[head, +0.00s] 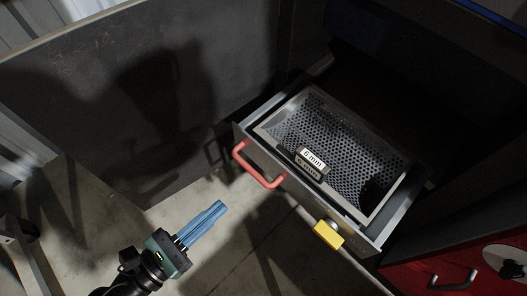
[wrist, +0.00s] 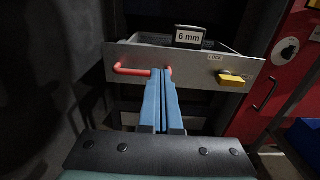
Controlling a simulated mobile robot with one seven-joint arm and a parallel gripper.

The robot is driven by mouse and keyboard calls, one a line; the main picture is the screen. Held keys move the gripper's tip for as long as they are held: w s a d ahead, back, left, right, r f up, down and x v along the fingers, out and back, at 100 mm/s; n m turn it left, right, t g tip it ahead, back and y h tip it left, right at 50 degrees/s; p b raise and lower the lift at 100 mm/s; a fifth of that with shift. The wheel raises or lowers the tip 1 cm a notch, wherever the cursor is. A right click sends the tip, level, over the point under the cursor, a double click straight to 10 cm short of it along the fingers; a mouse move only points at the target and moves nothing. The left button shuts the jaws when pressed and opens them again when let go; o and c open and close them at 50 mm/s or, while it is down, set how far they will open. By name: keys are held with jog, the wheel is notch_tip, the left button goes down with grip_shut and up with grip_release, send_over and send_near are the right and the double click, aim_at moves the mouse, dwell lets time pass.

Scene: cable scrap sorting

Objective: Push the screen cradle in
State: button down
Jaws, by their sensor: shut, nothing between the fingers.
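The screen cradle (head: 268,160) is a grey drawer-like frame, standing out from the dark machine. It holds a perforated screen (head: 340,150) with a "6 mm" tag (head: 312,160). Its front (wrist: 195,62) has a red bar handle (head: 258,168) on the left and a yellow latch (head: 328,234) on the right. My gripper (head: 221,207) has blue fingers, pressed together and empty. It is apart from the cradle, in front of and below the handle in the head view. In the wrist view the fingertips (wrist: 161,72) point at the front and overlap the handle's right end.
A large dark panel (head: 90,80) stands to the left, with my arm's shadow on it. A red cabinet (head: 420,277) with its own handle is at the lower right. Bare concrete floor (head: 235,245) lies in front of the cradle.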

aim_at(275, 161)
jog(key=b+x, duration=0.3)
jog(key=x, duration=1)
jog(key=shift+s+d+b, duration=0.1)
jog(key=shift+s+b, duration=0.05)
jog(key=shift+b, duration=0.2)
jog(key=b+x, duration=0.1)
jog(key=x, duration=2.9)
jog(key=shift+r, duration=0.15)
jog(key=shift+s, duration=0.15)
